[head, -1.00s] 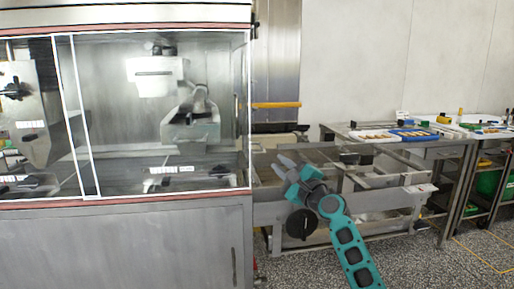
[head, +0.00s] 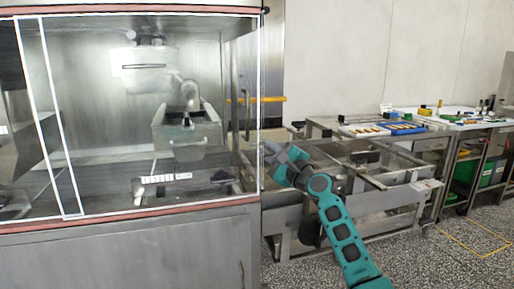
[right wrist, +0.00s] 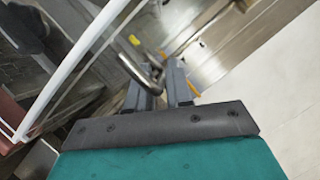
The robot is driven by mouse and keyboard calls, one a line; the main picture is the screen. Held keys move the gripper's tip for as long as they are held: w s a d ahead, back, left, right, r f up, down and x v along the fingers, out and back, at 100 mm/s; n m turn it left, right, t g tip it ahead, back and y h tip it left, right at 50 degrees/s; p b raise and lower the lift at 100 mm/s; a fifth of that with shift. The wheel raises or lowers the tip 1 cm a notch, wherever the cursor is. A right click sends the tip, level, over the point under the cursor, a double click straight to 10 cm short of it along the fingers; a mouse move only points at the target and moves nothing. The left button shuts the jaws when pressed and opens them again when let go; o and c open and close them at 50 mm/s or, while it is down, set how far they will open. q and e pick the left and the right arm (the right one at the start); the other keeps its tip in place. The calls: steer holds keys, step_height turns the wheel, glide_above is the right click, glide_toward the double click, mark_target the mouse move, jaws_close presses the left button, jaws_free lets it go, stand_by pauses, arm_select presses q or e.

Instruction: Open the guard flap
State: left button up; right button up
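The glazed enclosure of the machine (head: 130,212) fills the left of the head view, with white-edged clear panels. I cannot tell for certain which panel is the guard flap; the panel at its right end (head: 244,85) looks upright. My right gripper (head: 268,150) is beside the enclosure's lower right corner. In the right wrist view, my right gripper (right wrist: 163,80) has its fingers apart. A bent metal handle (right wrist: 139,67) is at the left finger, its lower end partly hidden there; I see no clear grip on it. My left gripper is not in view.
A metal frame with rails (head: 345,205) stands right of the enclosure, behind my right arm. Beyond it is a bench with a blue tray (head: 400,128) and small items. A yellow bar (head: 270,99) is behind the enclosure's end. Floor at lower right is clear.

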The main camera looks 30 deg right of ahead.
steer(key=shift+w+r, duration=0.1)
steer(key=shift+w, duration=0.25)
jaws_close()
stand_by(0.4)
